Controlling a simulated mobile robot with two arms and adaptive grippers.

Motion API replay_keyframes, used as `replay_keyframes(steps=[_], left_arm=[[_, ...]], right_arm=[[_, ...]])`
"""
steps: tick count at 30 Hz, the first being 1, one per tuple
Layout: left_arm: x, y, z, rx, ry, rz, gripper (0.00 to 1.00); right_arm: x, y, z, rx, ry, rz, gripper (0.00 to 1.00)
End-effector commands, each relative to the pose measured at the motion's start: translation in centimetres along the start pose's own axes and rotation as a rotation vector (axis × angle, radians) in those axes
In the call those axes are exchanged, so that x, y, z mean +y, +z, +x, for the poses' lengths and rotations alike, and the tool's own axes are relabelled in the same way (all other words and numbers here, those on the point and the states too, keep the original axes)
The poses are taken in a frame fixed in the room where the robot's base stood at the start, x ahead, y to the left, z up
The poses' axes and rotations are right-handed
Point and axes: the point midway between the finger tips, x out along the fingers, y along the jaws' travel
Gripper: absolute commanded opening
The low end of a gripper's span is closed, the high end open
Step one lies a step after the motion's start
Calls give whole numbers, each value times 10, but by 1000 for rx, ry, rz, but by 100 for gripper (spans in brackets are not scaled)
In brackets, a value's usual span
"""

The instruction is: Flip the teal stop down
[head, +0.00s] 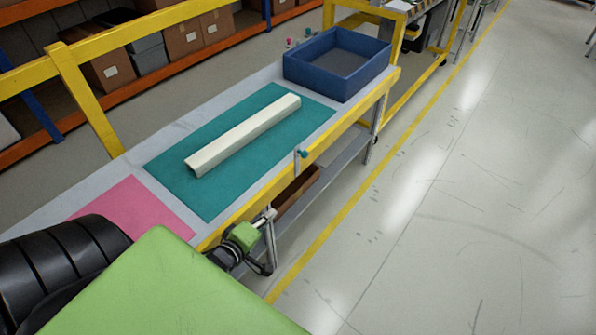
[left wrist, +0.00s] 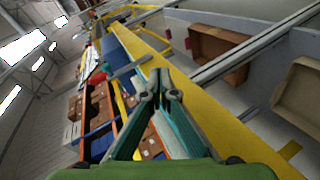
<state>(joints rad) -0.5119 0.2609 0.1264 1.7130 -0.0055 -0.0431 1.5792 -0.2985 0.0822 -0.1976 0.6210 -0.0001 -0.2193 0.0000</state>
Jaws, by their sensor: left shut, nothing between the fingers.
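The teal stop (head: 303,154) is a small piece at the yellow front rail of the bench, and it appears to stick up there. My right gripper is not in view.
On the bench, a cream bar (head: 243,133) lies on a teal mat (head: 208,205). A pink mat (head: 135,207) is nearer, and a blue bin (head: 335,85) is at the far end. A brown box (head: 297,192) sits on the lower shelf. The floor at right is clear.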

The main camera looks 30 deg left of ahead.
Motion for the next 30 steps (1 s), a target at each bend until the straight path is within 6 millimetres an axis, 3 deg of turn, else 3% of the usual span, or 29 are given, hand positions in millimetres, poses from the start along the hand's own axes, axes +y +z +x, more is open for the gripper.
replay_keyframes(steps=[1, 4, 9, 22, 30], left_arm=[[23, -8, -1, 10, 62, -67, 0], [65, -21, -8, 13, 157, -182, 0], [97, -30, -15, 6, 226, -270, 0], [100, -30, -11, 5, 229, -277, 0], [111, -33, 31, 5, 231, -274, 0]], right_arm=[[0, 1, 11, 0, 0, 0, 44], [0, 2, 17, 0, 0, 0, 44], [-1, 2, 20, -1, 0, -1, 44], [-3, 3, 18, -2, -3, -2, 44], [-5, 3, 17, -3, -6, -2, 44]])
